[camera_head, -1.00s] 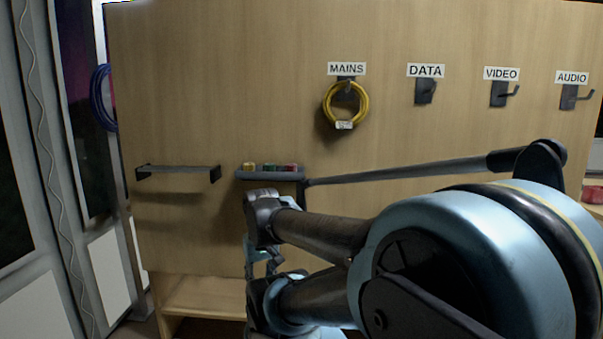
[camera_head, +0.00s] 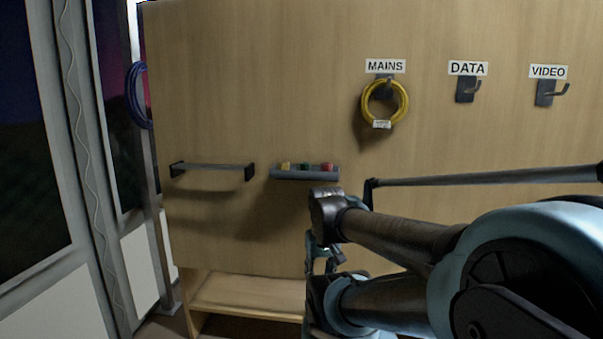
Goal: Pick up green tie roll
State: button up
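The green tie roll (camera_head: 305,167) sits on a small grey shelf (camera_head: 290,175) on the wooden panel. It lies between a yellow roll (camera_head: 286,166) on its left and a red roll (camera_head: 327,167) on its right. My gripper (camera_head: 322,262) hangs below and slightly right of the shelf, partly hidden behind my arm. It is apart from the rolls, and its fingers are too small and covered to judge.
A grey bar (camera_head: 212,167) juts from the panel left of the shelf. A yellow cable coil (camera_head: 385,103) hangs under the MAINS label. Hooks for DATA (camera_head: 466,90) and VIDEO (camera_head: 546,93) are empty. A wooden ledge (camera_head: 250,292) runs below. A blue coil (camera_head: 137,95) hangs at the left.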

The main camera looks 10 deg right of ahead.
aim_at(303, 166)
jog(key=u, duration=1.4)
jog(key=k, duration=1.85)
jog(key=z, duration=0.85)
jog(key=i, duration=1.05)
jog(key=u, duration=0.05)
